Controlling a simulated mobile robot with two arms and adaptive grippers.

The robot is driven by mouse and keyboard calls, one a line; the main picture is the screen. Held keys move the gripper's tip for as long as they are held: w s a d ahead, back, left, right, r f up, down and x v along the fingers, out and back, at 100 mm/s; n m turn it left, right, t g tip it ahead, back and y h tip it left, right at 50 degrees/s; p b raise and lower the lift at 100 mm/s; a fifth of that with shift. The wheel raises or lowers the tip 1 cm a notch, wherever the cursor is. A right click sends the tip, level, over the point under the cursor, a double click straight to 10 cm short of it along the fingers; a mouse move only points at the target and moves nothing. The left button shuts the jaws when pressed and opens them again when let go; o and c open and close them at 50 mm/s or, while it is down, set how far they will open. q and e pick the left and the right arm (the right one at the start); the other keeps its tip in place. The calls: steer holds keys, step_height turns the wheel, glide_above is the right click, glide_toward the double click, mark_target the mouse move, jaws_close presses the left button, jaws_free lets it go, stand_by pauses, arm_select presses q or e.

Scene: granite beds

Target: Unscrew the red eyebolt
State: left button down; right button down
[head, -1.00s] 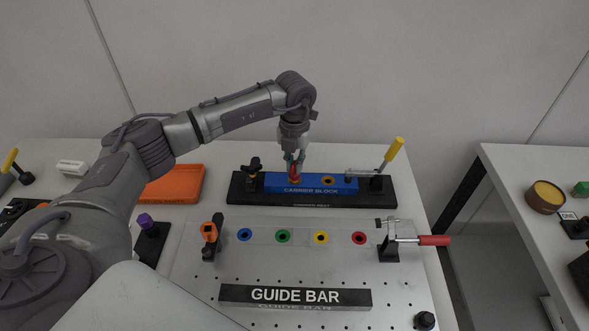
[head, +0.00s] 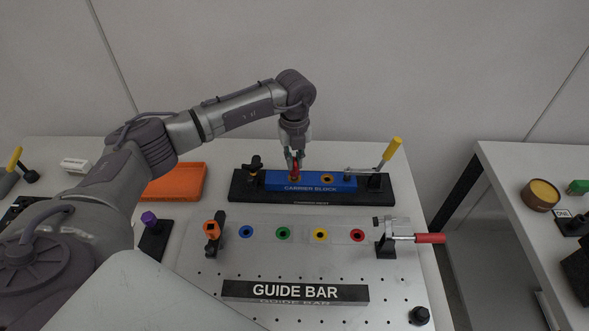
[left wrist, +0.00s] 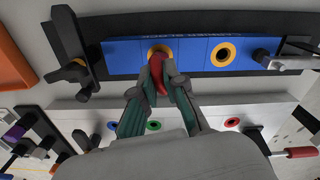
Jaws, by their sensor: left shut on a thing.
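The red eyebolt (head: 295,167) stands at the left orange-ringed hole of the blue carrier block (head: 325,182). My left gripper (head: 294,158) comes down from above and is shut on the eyebolt. In the left wrist view the red eyebolt (left wrist: 157,70) is between the two fingertips (left wrist: 158,80), in front of the orange ring (left wrist: 160,50). I cannot tell how much of its shank is in the hole. The right orange-ringed hole (head: 327,179) of the block is empty. My right gripper is not in view.
The block sits in a black nest (head: 260,196), with a black knob clamp (head: 255,166) at left and a yellow-handled clamp (head: 388,155) at right. In front is a plate with coloured holes, a red-handled clamp (head: 425,238) and the guide bar (head: 295,291). An orange tray (head: 177,182) lies left.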

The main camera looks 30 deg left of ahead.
arm_select(q)
steer(key=shift+r+p, duration=0.4)
steer(key=shift+r, duration=0.3)
steer(key=shift+r+p, duration=1.3)
steer(key=shift+r, duration=0.65)
